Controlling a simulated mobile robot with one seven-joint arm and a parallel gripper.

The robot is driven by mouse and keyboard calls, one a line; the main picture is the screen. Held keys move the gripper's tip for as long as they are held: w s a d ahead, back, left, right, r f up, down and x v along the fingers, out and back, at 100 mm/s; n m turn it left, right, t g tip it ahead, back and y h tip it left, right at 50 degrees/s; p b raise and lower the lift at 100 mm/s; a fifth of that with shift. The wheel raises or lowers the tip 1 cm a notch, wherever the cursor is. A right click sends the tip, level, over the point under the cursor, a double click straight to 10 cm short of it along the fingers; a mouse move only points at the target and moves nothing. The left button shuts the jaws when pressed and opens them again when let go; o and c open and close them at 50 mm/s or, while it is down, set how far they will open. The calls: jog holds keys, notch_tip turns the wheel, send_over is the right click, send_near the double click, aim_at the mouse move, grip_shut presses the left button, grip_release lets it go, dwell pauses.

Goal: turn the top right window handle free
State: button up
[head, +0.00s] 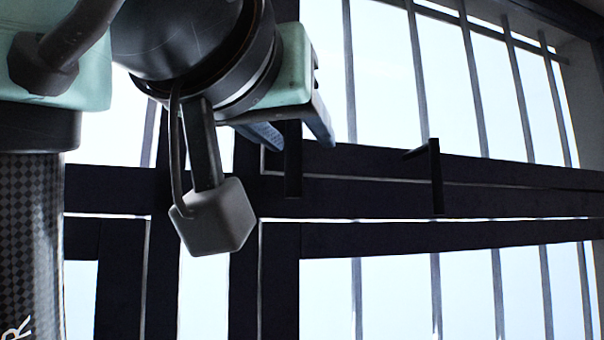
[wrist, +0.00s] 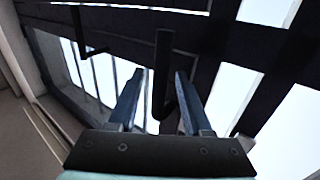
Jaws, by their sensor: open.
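Two dark window handles show on the dark window frame (head: 370,193). One handle (head: 292,165) hangs upright at the left end of the top right pane's lower rail. The other handle (head: 436,178) stands farther right, with a short arm bent to the left at its top. I cannot tell which is the top right handle. My gripper (head: 305,143) is open at the nearer handle. In the wrist view, that handle (wrist: 163,62) lies between the two blue fingers, with visible gaps; contact cannot be seen. The farther handle (wrist: 82,38) is at upper left there.
Several thin bars (head: 419,75) stand behind the panes. A grey block (head: 212,217) on a stem hangs below my wrist in the head view. A pale wall (wrist: 20,85) borders the window at left in the wrist view.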

jog(key=shift+s+a, duration=0.1)
jog(key=shift+s, duration=0.2)
jog(key=shift+w, duration=0.1)
grip_shut()
dwell(1.0)
